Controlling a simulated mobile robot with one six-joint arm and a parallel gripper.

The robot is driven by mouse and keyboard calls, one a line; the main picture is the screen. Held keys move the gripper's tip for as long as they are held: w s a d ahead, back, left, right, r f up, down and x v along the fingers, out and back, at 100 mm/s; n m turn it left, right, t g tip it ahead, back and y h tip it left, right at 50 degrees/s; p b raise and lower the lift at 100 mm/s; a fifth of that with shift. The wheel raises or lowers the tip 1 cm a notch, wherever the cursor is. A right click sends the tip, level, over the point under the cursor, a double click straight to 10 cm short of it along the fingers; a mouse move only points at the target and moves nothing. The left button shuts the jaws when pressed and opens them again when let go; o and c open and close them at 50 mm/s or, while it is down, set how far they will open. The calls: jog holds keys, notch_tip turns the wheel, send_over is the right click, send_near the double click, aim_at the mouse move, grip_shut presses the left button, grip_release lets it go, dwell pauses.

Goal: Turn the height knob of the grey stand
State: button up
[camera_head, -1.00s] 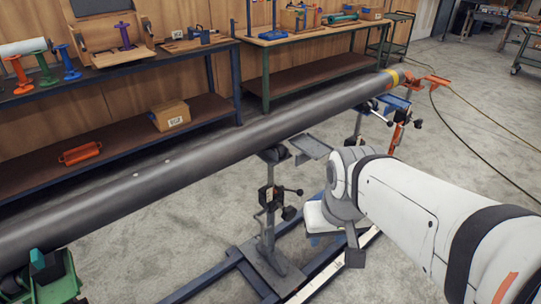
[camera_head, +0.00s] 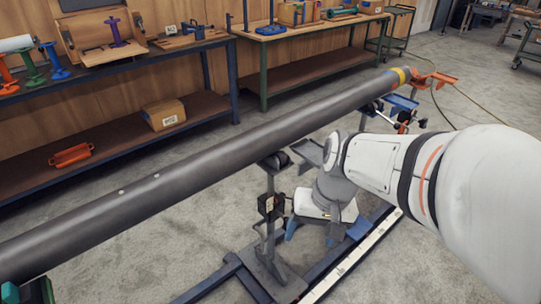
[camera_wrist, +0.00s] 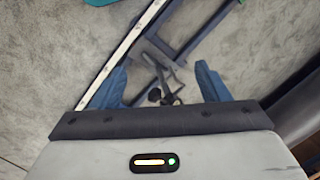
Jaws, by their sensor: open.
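The grey stand (camera_head: 270,230) stands upright under the long pipe (camera_head: 215,160), its foot on a blue floor frame. Its dark clamp and height knob (camera_head: 283,200) sit partway up the post, just left of my gripper (camera_head: 325,232). In the wrist view the stand (camera_wrist: 165,65) lies between and beyond the two blue fingers of my gripper (camera_wrist: 163,86), which are wide apart and empty. A round black knob (camera_wrist: 154,95) shows between them near the palm edge; I cannot tell whether the fingers straddle it or stop short.
A blue floor frame with a white strip (camera_head: 350,255) runs under the stand. A blue stand (camera_head: 400,103) and an orange stand (camera_head: 432,78) are farther along the pipe. Workbenches (camera_head: 110,142) line the wooden wall. Grey floor is free at right.

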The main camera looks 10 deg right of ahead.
jog(key=shift+o, duration=1.4)
jog(key=w+a+f+m+g+y+b, duration=0.1)
jog(key=w+a+f+m+g+y, duration=0.1)
jog(key=w+a+f+m+y, duration=0.3)
notch_tip(320, 180, down, 2)
jog(key=shift+w+a+g+y+b, duration=0.25)
jog(key=shift+a+g+y+b, duration=0.15)
jog(key=shift+y, duration=0.2)
jog(key=w+d+f+m+t+y+b, duration=0.35)
jog(key=w+f+m+t+y, duration=0.5)
jog(key=w+f+m, duration=0.7)
jog(key=w+d+f+m+t+h+b, duration=0.1)
jog(key=w+d+f+m+t+h, duration=0.2)
jog(key=f, duration=0.5)
jog(key=w+d+f+m+t+h, duration=0.2)
jog(key=d+f+m+t+h, duration=0.25)
jog(key=f+t, duration=0.2)
jog(key=x, duration=0.6)
jog(key=shift+w+f+n+g+y, duration=0.3)
jog(key=shift+f, duration=0.05)
jog(key=shift+a, duration=0.1)
jog(key=shift+c, duration=0.3)
jog(key=shift+a, duration=0.1)
jog(key=c, duration=0.9)
